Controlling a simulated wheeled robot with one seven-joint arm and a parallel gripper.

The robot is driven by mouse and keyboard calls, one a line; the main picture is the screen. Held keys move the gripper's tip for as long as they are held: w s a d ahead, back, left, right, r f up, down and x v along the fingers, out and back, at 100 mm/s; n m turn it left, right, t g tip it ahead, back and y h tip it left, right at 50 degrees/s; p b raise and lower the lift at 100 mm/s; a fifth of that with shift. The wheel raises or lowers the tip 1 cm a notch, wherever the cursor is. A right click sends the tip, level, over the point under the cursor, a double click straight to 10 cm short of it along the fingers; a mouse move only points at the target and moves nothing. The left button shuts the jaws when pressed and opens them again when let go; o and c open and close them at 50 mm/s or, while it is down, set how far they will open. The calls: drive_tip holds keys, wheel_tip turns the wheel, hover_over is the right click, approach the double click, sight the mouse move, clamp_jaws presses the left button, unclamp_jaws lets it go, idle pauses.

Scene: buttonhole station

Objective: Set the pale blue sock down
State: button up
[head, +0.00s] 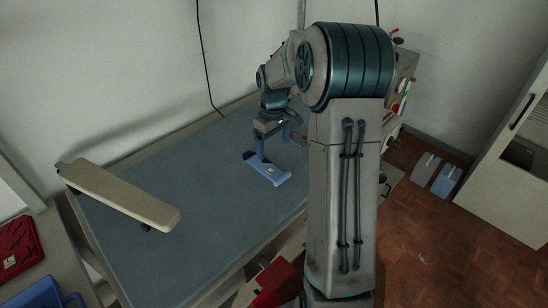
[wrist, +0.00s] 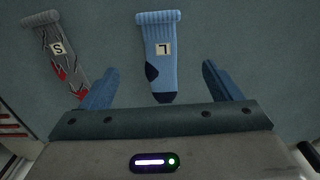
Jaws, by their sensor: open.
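The pale blue sock (head: 270,174) lies flat on the blue-grey table top (head: 205,185). My gripper (head: 275,138) is over the table at the sock. In the wrist view its two blue fingers (wrist: 158,72) are spread wide, one on each side of the sock's toe end, apart from it. Nothing is held between them.
A grey sock (wrist: 48,38) with red patches and an "S" tag lies left of the pale blue one. A cream padded board (head: 120,195) stands at the table's left. A red tray (head: 18,245) and blue bin (head: 42,294) are lower left. The table's middle is clear.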

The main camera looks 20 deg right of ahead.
drive_tip(key=s+a+r+m+t, duration=0.1)
drive_tip(key=s+a+r+m, duration=0.1)
drive_tip(key=s+a+r, duration=0.65)
drive_tip(key=s+a+m+t, duration=0.2)
drive_tip(key=s, duration=1.5)
drive_tip(key=shift+s+a+r, duration=0.3)
drive_tip(key=shift+r, duration=0.15)
